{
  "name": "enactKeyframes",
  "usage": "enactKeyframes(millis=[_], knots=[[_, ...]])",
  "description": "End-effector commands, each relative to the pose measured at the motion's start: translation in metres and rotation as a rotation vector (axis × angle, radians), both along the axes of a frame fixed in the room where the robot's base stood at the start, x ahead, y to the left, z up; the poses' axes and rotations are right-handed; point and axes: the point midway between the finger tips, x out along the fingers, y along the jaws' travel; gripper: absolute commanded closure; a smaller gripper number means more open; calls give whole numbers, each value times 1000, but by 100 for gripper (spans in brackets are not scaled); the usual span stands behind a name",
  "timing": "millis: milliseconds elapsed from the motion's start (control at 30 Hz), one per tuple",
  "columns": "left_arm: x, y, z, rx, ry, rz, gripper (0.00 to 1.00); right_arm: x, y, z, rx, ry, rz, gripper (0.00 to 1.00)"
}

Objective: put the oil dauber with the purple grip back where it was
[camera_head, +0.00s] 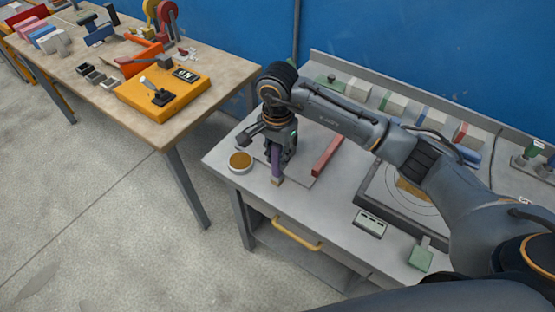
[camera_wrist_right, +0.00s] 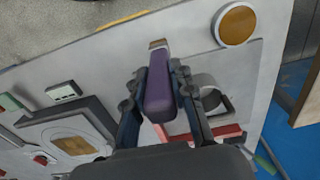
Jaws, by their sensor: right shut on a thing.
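My right gripper (camera_head: 279,152) points down over the left part of the grey bench and is shut on the oil dauber's purple grip (camera_head: 277,166). The dauber's tan tip (camera_head: 277,182) points down, close to the bench top; I cannot tell whether it touches. In the wrist view the purple grip (camera_wrist_right: 158,92) lies between the two fingers of the right gripper (camera_wrist_right: 157,85), with the tan tip (camera_wrist_right: 158,44) beyond them. A round tin with an amber top (camera_head: 240,161) stands left of the dauber, apart from it. My left gripper is not in view.
A red bar (camera_head: 327,156) lies right of the gripper. A dark square frame with a round inset (camera_head: 405,190) and a small grey-green device (camera_head: 370,224) sit further right. Several pale blocks line the back ledge. A wooden table (camera_head: 90,100) with an orange tray (camera_head: 163,93) stands left, across a gap.

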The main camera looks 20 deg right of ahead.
Motion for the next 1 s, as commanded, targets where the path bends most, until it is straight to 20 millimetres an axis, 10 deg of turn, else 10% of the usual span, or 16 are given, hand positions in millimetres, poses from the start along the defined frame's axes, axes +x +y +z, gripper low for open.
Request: enactKeyframes(millis=[667,700,767,1000], knots=[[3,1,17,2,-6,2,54,2,-2,-37,-1,-1,-1,100],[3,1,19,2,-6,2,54,2,-2,-36,-1,-1,-1,70],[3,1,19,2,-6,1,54,2,-2,-36,-1,-1,-1,58],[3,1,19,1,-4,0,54,2,-2,-36,-1,1,-1,53]])
